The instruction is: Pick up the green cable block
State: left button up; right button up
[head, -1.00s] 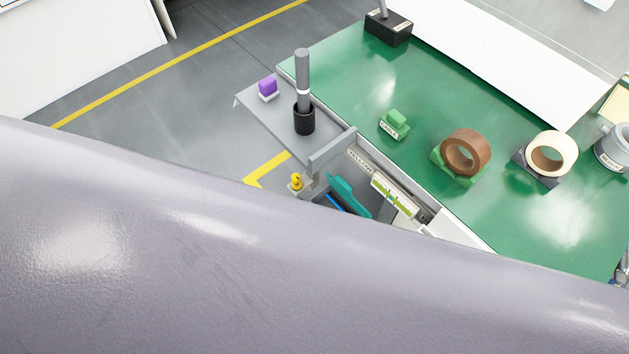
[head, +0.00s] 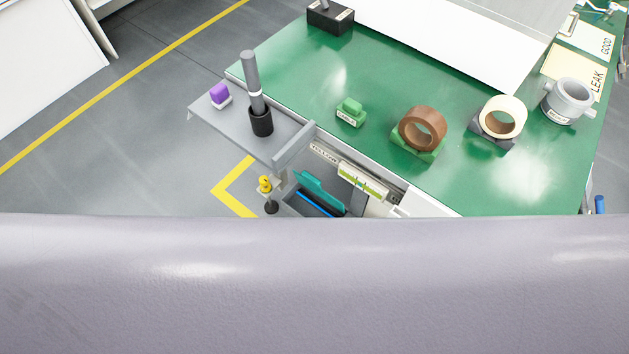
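The green cable block (head: 351,107) sits on the green tabletop (head: 395,85), left of the brown ring. A white label reading "CABLE" is on its front lower part. It stands upright and nothing touches it. Neither of my grippers shows in the head view. A large grey-lilac surface fills the lower part of the view and hides what lies below it.
Right of the block stand a brown ring (head: 422,128), a cream ring (head: 502,117) and a grey cylindrical part (head: 568,100). A teal part (head: 318,190) sits below.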

aim_at(350, 111)
jog(key=j+z, duration=0.15)
jog(key=z, duration=2.1)
jog(key=k+j, duration=0.35)
jog(key=k, duration=0.3)
jog(key=j, duration=0.3)
jog(key=k+j, duration=0.1)
jog(key=j, duration=0.2)
jog(key=i+j, duration=0.3)
jog(key=j+z, duration=0.05)
jog(key=j, duration=0.05)
